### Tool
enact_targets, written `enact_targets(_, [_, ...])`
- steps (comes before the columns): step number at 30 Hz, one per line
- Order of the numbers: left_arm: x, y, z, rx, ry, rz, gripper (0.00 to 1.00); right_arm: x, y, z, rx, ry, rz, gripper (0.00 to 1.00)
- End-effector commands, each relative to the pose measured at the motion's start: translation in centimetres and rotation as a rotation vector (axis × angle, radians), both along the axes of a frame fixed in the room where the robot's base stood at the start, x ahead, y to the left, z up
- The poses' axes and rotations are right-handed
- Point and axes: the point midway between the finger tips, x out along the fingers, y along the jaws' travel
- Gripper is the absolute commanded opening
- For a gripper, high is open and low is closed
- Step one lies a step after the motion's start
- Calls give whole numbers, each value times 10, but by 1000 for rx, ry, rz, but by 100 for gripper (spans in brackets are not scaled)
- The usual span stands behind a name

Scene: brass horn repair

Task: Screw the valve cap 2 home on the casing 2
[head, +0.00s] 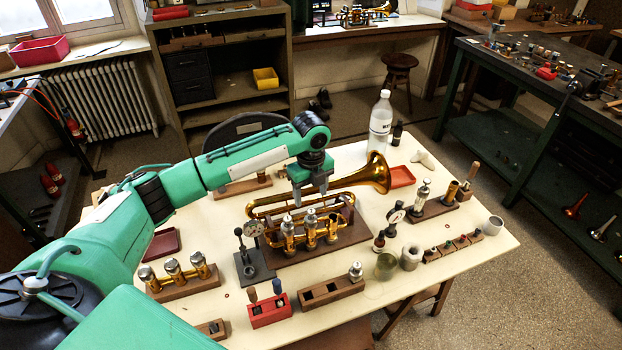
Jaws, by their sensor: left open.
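The brass horn (372,178) lies on a brown wooden board (290,258), its bell pointing to the upper right. Three upright valve casings stand in a row on it. The middle one, which I take to be casing 2 (310,232), has a silvery top, likely valve cap 2 (310,214). I cannot tell how far the cap is threaded. My left gripper (311,197) points down just above and behind the middle casing. Its two fingers are apart, with nothing visible between them. My right gripper is out of view.
A dial gauge on a dark stand (246,262) is close left of the board. A wooden block (331,292) and a red holder (270,311) are in front. A clear bottle (380,122) stands behind the bell. A glass jar (386,265) is at right.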

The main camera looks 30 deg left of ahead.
Motion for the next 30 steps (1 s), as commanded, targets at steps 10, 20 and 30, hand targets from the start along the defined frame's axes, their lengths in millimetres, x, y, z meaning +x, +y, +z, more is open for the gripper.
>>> enact_targets(10, [-1,0,-65,1,2,-1,61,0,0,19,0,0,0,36])
enact_targets(20, [0,0,-92,0,-1,-1,61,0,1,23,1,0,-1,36])
enact_targets(30, [0,0,-92,1,-2,-1,43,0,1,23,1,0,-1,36])
